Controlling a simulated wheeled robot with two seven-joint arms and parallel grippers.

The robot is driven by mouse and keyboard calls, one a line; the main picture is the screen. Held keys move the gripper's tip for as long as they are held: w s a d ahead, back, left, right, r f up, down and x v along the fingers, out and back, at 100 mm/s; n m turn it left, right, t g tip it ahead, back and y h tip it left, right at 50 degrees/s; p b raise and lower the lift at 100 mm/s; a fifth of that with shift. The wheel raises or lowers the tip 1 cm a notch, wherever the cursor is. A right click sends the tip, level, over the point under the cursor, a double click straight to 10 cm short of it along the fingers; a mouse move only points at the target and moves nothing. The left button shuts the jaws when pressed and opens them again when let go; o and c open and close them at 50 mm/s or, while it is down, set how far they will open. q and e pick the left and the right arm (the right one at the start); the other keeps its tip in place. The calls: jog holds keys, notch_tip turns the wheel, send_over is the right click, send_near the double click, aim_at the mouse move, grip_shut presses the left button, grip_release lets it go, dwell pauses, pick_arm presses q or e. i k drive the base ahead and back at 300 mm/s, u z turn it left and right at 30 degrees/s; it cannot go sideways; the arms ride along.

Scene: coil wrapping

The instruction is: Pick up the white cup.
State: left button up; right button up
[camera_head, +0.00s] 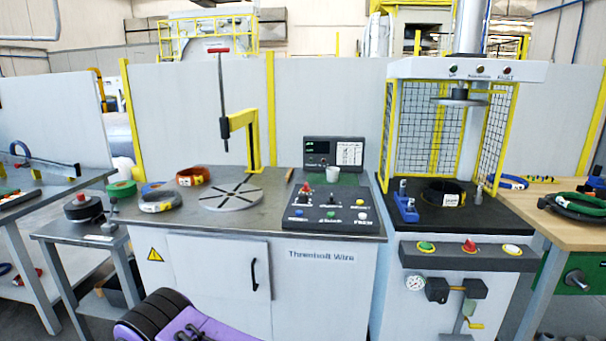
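Neither my left nor my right gripper shows in the head view.
The panel sits on a metal-topped bench (275,187) with a slotted round plate (231,197), a yellow post (255,140) and several coils to the left. A caged press (466,70) stands to the right. Free bench surface lies between plate and panel.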

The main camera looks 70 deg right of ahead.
aim_at(332, 172)
jog(key=i, duration=1.95)
jog(key=z, duration=3.7)
